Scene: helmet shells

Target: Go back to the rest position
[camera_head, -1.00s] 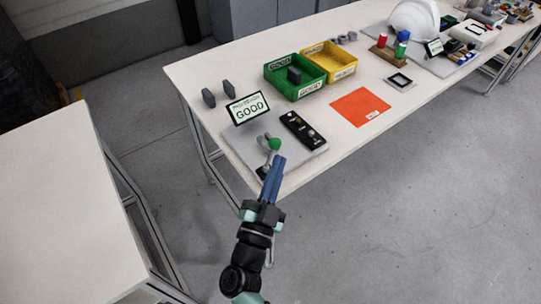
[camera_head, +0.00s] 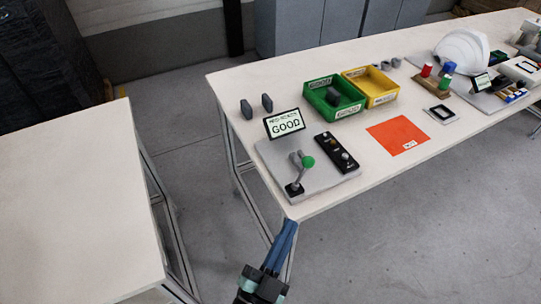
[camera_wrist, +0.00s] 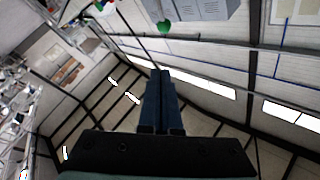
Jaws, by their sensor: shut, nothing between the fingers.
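My gripper (camera_head: 286,230) is at the bottom of the head view, just off the near edge of the table (camera_head: 235,87). Its long blue fingers are shut together with nothing between them. They also show shut in the wrist view (camera_wrist: 160,75). The lever with a green knob (camera_head: 308,161) stands on a grey plate (camera_head: 325,182) beyond the fingertips, apart from them. A sign reading GOOD (camera_head: 285,123) stands behind the lever. In the wrist view the green knob (camera_wrist: 164,27) is at the top.
A black button panel (camera_head: 337,152), green bin (camera_head: 335,97) with a dark piece inside, yellow bin (camera_head: 371,85) and orange sheet (camera_head: 398,135) are on the table. A white helmet shell (camera_head: 462,50) is farther right. Another table (camera_head: 75,200) stands at left. The floor between is clear.

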